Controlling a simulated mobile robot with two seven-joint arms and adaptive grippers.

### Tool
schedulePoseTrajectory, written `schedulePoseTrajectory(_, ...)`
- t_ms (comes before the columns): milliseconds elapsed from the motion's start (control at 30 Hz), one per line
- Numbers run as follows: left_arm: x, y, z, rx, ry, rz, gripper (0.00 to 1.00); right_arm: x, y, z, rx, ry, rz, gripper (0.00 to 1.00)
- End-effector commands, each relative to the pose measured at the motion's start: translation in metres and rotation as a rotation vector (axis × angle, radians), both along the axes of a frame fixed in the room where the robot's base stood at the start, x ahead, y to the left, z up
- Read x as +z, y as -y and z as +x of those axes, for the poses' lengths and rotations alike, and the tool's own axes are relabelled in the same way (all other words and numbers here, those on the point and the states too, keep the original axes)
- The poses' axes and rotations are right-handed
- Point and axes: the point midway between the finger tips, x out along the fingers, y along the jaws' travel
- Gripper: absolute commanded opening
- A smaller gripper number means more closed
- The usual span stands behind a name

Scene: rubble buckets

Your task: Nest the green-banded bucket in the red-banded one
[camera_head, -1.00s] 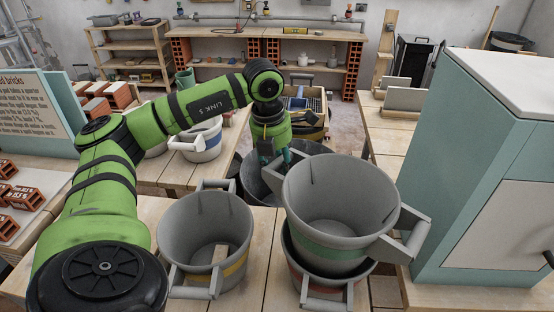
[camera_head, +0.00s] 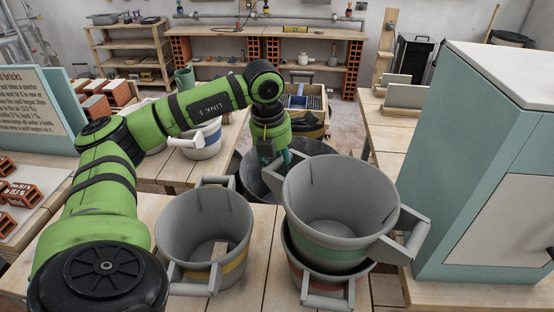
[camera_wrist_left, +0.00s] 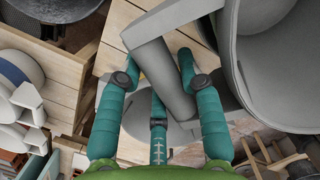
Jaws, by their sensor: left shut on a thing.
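The green-banded bucket (camera_head: 335,210) is grey and upright. Its lower end sits within the rim of the red-banded bucket (camera_head: 297,275), and its green band shows above that rim. The red-banded bucket stands on the wooden bench, mostly hidden, with its handle at the front. My left gripper (camera_head: 283,162) is at the far left side of the green-banded bucket. In the left wrist view its teal fingers (camera_wrist_left: 157,68) are shut on the grey handle (camera_wrist_left: 165,78), beside the bucket's wall (camera_wrist_left: 285,60). How deep the bucket sits is hidden. My right gripper is not in view.
A yellow-banded bucket (camera_head: 203,225) with a wood piece inside stands just left. A blue-banded bucket (camera_head: 207,143) is behind it. A dark tub (camera_head: 253,183) lies beyond the bench edge. A teal cabinet (camera_head: 455,160) stands close on the right.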

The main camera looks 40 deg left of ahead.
Motion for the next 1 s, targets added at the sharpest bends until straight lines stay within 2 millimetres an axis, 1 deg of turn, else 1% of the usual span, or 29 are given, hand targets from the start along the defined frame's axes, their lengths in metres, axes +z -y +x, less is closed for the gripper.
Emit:
schedulePoseTrajectory(33,-0.003,0.0,0.001,0.0,0.003,-0.002,0.0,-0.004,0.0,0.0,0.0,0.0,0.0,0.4)
schedulePoseTrajectory(433,-0.021,0.0,0.001,0.0,0.003,-0.002,0.0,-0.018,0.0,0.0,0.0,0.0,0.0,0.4)
schedulePoseTrajectory(767,-0.022,0.0,0.001,0.0,0.004,-0.003,0.0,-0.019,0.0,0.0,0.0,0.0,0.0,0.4)
schedulePoseTrajectory(800,-0.022,0.0,0.001,0.0,0.004,-0.003,0.41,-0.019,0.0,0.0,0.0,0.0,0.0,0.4)
schedulePoseTrajectory(867,-0.022,0.001,0.001,0.0,0.004,-0.002,0.64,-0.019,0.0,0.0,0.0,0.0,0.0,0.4)
schedulePoseTrajectory(1000,-0.023,0.0,0.0,0.0,0.002,-0.002,0.64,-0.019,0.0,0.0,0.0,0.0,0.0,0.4)
